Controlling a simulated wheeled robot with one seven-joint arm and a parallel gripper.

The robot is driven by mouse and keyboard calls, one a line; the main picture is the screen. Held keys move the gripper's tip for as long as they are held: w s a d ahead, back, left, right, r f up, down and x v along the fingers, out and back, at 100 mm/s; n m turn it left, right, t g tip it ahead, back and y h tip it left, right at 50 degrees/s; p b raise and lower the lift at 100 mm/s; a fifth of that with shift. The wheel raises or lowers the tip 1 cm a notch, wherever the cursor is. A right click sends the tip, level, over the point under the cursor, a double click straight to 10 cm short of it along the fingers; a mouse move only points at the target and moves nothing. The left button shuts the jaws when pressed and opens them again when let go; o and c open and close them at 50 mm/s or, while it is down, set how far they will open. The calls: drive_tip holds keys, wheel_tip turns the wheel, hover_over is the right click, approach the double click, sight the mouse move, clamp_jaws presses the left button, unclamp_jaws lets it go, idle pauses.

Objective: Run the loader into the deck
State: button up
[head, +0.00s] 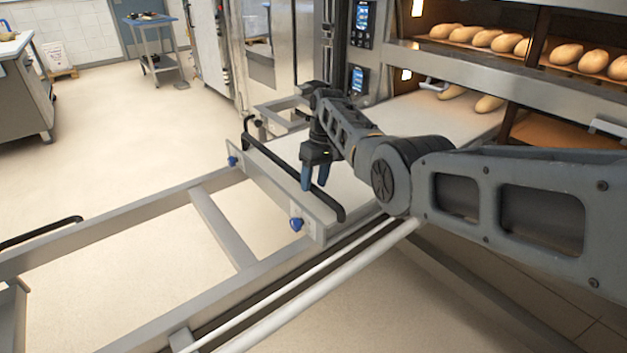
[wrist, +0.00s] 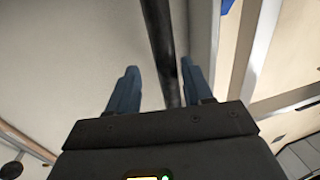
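The loader is a metal frame on rails, with a crossbar (head: 280,205) that carries a black handle bar (head: 268,145) and blue knobs. Its pale belt surface (head: 425,118) reaches toward the open mouth of the lower oven deck (head: 560,132). A few loaves (head: 489,104) show at that mouth. My gripper (head: 315,179) points down at the handle bar. In the wrist view, the handle bar (wrist: 160,40) runs between my two blue fingers, nearer the right one. The fingers stand apart, with a clear gap on the left side. My arm hides part of the belt.
An upper deck (head: 490,55) holds several loaves. Control panels (head: 361,20) sit left of the decks. Long rails (head: 110,235) run along the front left. The floor at left is clear.

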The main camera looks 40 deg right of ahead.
wheel_tip(320, 180, up, 8)
drive_tip(key=d, duration=0.1)
drive_tip(key=shift+d+f+p, duration=0.15)
drive_tip(key=shift+d+p, duration=0.05)
drive_tip(key=shift+p, duration=0.15)
idle(0.6)
